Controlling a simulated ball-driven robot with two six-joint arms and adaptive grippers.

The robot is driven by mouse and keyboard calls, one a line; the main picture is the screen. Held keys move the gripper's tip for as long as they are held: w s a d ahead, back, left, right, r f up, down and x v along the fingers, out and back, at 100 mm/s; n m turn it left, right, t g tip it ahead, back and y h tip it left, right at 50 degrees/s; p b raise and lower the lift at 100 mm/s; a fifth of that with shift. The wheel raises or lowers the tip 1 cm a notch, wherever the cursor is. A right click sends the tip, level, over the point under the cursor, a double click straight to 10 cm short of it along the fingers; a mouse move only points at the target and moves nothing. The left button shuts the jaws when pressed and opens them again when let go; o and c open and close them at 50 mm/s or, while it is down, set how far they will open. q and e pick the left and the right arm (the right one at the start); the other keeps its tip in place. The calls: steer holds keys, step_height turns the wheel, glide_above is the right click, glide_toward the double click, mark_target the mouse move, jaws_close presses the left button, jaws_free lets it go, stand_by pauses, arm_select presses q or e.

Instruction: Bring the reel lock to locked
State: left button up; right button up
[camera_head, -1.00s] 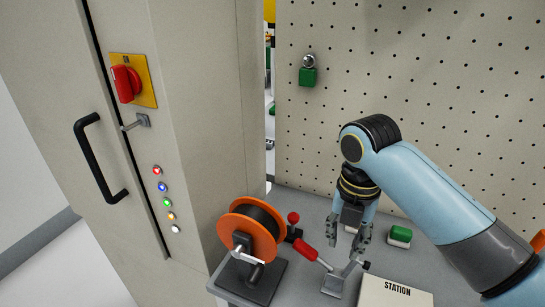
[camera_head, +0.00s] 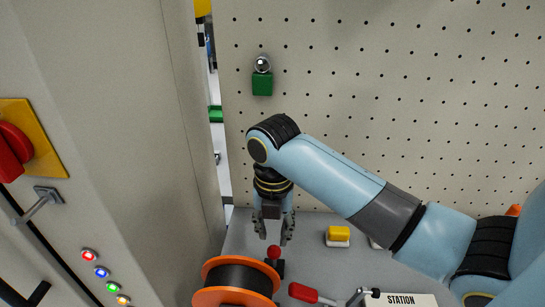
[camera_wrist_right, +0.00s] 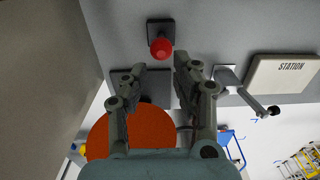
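The orange-flanged reel (camera_head: 238,278) with dark windings stands on the bench, cut off by the bottom of the head view. Its orange flange (camera_wrist_right: 130,138) also shows in the right wrist view. A short lever with a red ball knob (camera_head: 273,252) stands just behind the reel; the knob (camera_wrist_right: 160,47) also shows in the wrist view. I cannot tell whether this is the reel lock or how it is set. My right gripper (camera_head: 275,238) points down, open and empty, its fingertips close to the knob. The knob appears beyond the gap between the fingertips (camera_wrist_right: 159,64). My left gripper is out of view.
A red-handled clamp (camera_head: 303,293) lies right of the reel, beside the STATION box (camera_head: 405,300). A yellow-topped block (camera_head: 338,234) sits behind them. The cabinet (camera_head: 165,150) rises at left and the pegboard (camera_head: 400,90) behind, with a green padlock (camera_head: 262,84).

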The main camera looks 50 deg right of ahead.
mark_target(274, 248)
steer(key=shift+f, duration=0.7)
steer(key=shift+s+f, duration=0.1)
steer(key=shift+f, duration=1.8)
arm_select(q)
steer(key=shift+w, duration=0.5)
arm_select(e)
steer(key=shift+f, duration=0.1)
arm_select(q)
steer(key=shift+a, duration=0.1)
arm_select(e)
steer(key=shift+f, duration=0.2)
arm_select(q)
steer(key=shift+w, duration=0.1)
